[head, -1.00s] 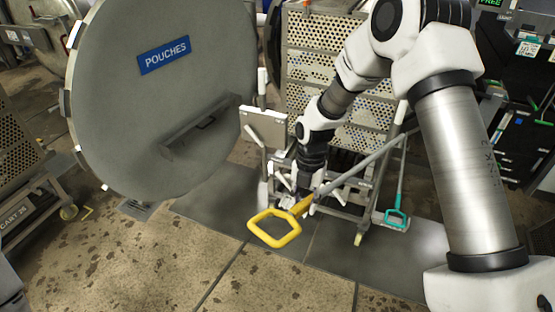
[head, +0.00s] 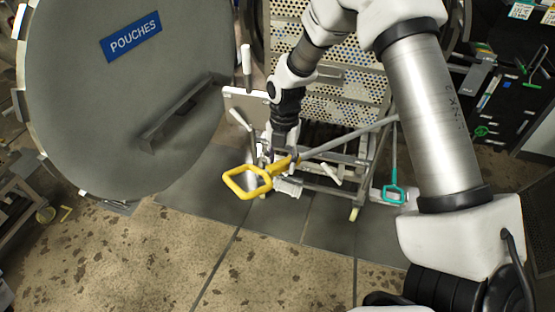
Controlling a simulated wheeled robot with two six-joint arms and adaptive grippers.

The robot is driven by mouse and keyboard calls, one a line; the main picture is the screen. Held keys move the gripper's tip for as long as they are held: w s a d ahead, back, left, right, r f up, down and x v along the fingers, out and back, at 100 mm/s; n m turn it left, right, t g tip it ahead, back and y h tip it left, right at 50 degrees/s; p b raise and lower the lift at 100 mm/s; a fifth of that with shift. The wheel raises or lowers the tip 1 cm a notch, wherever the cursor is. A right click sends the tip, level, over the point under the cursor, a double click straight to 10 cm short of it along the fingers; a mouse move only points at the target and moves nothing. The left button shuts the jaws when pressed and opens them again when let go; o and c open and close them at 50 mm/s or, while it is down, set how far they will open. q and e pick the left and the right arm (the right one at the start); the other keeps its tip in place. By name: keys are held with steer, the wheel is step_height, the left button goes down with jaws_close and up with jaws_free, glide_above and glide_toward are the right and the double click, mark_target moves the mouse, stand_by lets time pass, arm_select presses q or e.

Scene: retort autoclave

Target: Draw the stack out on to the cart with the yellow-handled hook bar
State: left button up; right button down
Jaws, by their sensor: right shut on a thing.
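The hook bar has a yellow loop handle (head: 247,182) at its lower left, and its grey shaft (head: 350,138) slants up to the right across the front of the cart. My right gripper (head: 284,156) is shut on the bar just behind the loop. The stack (head: 345,95) is a tall set of perforated metal trays behind my right arm, which covers part of it. The grey cart frame (head: 350,186) stands low in front of the stack. Where the bar's far end meets the stack is unclear. My left gripper is out of view.
A large round door (head: 90,100) with a blue POUCHES sign stands open at the left. A black cabinet (head: 510,105) is at the right. The tiled floor in front (head: 290,265) is clear.

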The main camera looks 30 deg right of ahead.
steer(key=shift+w+d, duration=0.2)
steer(key=shift+d, duration=0.15)
steer(key=shift+w+d+f+b, duration=1.1)
steer(key=shift+w+d, duration=1.8)
steer(key=shift+d, duration=0.3)
steer(key=shift+f+b, duration=1.7)
steer(key=shift+f, duration=1.05)
steer(key=s+a+b, duration=1.1)
steer(key=s+a, duration=0.7)
steer(key=a, duration=0.3)
steer(key=shift+s+a+b, duration=0.25)
steer(key=shift+a+b, duration=0.1)
